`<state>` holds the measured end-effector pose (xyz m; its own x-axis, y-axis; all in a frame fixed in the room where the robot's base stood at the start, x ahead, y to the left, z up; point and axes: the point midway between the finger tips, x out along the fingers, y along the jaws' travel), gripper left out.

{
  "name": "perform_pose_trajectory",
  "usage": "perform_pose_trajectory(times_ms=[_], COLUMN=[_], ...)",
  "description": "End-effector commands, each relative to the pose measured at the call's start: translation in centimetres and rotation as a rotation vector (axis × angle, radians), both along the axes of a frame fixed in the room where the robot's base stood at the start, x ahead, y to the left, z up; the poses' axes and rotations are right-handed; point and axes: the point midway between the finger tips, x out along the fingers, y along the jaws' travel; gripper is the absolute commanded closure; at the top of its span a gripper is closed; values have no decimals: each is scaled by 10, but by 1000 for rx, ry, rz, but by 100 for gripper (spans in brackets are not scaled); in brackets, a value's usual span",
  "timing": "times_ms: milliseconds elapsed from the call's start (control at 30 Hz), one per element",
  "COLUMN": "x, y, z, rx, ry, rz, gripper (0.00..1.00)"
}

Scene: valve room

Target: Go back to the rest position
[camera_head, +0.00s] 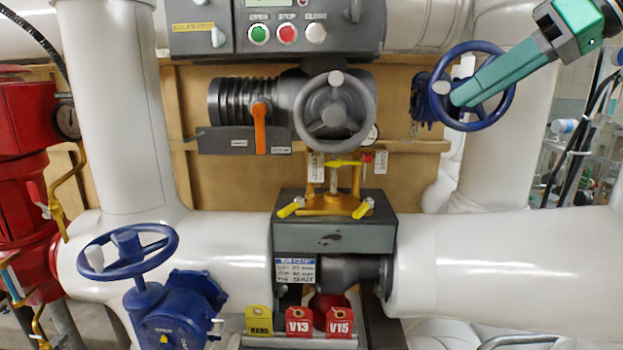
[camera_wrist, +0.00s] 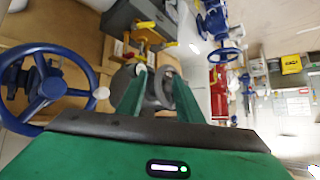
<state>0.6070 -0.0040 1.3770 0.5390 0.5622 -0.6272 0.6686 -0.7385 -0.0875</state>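My gripper (camera_head: 462,98) comes in from the upper right of the head view. Its teal fingers overlap the right blue handwheel (camera_head: 509,79) there, seen edge-on. In the wrist view the two green fingers (camera_wrist: 160,76) stand apart with nothing held between them. The blue handwheel (camera_wrist: 47,90) lies to the left of the fingers in that view, and a grey handwheel (camera_wrist: 158,92) shows behind and between them. Whether a finger touches the blue wheel cannot be told.
The grey handwheel (camera_head: 334,106) and orange lever (camera_head: 260,128) sit mid-panel under a control box (camera_head: 285,35). An orange-yellow clamp (camera_head: 333,203) tops a grey block. A lower blue handwheel (camera_head: 127,251), red equipment (camera_head: 22,190) and white pipes (camera_head: 500,265) surround them.

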Motion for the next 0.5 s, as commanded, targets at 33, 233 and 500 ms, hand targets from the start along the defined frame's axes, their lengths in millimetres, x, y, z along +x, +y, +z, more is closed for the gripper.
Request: perform_pose_trajectory(times_ms=[33, 233, 500], x=[-1, -6, -23], y=[-7, -31, -72], z=[-17, -78, -164], rx=[-22, -86, -149], ry=[29, 143, 316], rz=[-46, -210, -441], gripper=[67, 67, 67])
